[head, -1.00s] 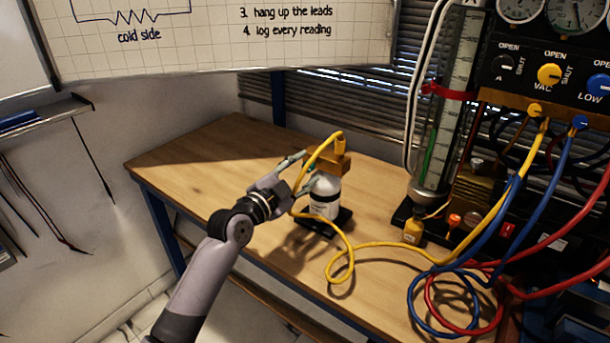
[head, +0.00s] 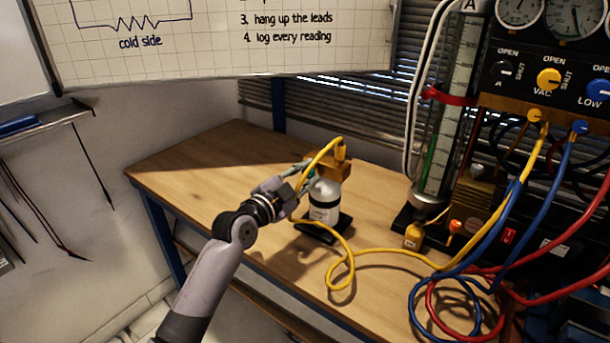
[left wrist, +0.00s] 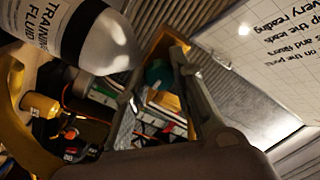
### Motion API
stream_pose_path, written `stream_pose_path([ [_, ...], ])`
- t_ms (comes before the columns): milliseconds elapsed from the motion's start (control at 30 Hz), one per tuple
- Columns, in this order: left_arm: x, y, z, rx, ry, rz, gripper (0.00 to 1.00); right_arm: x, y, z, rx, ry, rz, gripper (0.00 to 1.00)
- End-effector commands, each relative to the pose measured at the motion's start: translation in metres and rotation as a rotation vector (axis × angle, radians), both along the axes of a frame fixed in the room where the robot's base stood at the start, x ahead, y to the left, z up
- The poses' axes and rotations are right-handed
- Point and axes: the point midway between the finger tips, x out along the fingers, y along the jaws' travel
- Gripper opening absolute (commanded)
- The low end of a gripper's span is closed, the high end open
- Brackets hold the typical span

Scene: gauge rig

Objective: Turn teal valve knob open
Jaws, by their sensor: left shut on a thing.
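The teal valve knob (head: 311,173) is on the side of the brass-coloured valve block (head: 334,165), on top of the white bottle (head: 326,198). My left gripper (head: 308,170) reaches in from the left at the knob's height, with its fingers shut on the knob and partly hiding it. In the left wrist view the teal knob (left wrist: 158,74) shows between the fingers of the left gripper (left wrist: 157,88). The bottle (left wrist: 92,35) carries a label with "TRAINING FLUID". How far the knob is turned I cannot tell. My right gripper is in neither view.
A yellow hose (head: 349,258) runs from the valve block across the table (head: 200,170) and loops in front of the bottle. A glass column (head: 442,120), a gauge panel (head: 560,65) and coiled blue and red hoses (head: 440,310) stand to the right. The left of the table is clear.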

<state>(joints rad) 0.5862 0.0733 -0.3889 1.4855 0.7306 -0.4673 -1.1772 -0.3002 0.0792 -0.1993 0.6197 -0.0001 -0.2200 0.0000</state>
Motion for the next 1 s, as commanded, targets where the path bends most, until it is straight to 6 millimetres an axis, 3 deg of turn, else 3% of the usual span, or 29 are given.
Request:
stream_pose_path([
  [100,0.0,0.0,0.0,0.0,0.0,0.0,0.0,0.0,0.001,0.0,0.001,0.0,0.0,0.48],
  [567,0.0,0.0,0.0,-0.063,0.044,0.0,0.0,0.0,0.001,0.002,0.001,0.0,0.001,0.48],
  [1000,0.0,0.001,0.002,-0.362,0.253,0.0,0.0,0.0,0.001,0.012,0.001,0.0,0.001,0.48],
])
